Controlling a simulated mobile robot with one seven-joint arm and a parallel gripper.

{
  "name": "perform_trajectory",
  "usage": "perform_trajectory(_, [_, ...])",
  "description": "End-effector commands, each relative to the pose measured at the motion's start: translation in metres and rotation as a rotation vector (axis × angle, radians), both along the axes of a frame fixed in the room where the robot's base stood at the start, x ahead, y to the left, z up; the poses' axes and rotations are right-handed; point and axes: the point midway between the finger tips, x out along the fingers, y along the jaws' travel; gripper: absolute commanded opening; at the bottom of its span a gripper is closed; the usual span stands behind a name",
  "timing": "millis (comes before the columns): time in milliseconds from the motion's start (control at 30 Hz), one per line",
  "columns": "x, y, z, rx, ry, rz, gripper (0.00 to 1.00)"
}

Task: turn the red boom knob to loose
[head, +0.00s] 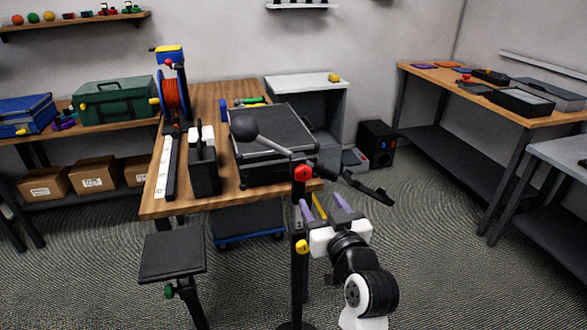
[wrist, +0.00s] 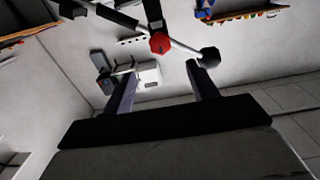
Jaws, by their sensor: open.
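The red boom knob (head: 303,173) sits where the boom (head: 275,145) crosses the top of a black upright stand (head: 299,230). The boom carries a dark ball at its left end and a black bar at its right. My gripper (head: 326,205) is open and empty, just below and right of the knob, fingers pointing up towards it and apart from it. In the wrist view the knob (wrist: 160,43) shows beyond the fingertips, between the two fingers (wrist: 164,88). Whether the knob is tight or loose cannot be told.
A yellow knob (head: 302,246) sits lower on the stand, close to my gripper's left. Behind is a wooden table (head: 222,100) with a large black case (head: 275,150), a dark box and a red cable reel. A dark stool (head: 172,257) stands left. Floor at right is clear.

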Motion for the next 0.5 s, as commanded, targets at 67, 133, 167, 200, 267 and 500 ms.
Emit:
perform_trajectory(67, [0.012, 0.005, 0.003, 0.001, 0.000, 0.003, 0.58])
perform_trajectory(133, [0.025, 0.009, 0.004, 0.000, 0.000, 0.003, 0.58])
perform_trajectory(167, [0.031, 0.011, 0.004, 0.000, 0.001, 0.004, 0.58])
perform_trajectory(200, [0.040, 0.014, 0.005, 0.000, 0.000, 0.004, 0.58])
perform_trajectory(267, [0.052, 0.019, 0.005, 0.000, 0.000, 0.004, 0.58])
perform_trajectory(500, [0.097, 0.033, 0.004, -0.002, -0.001, 0.002, 0.58])
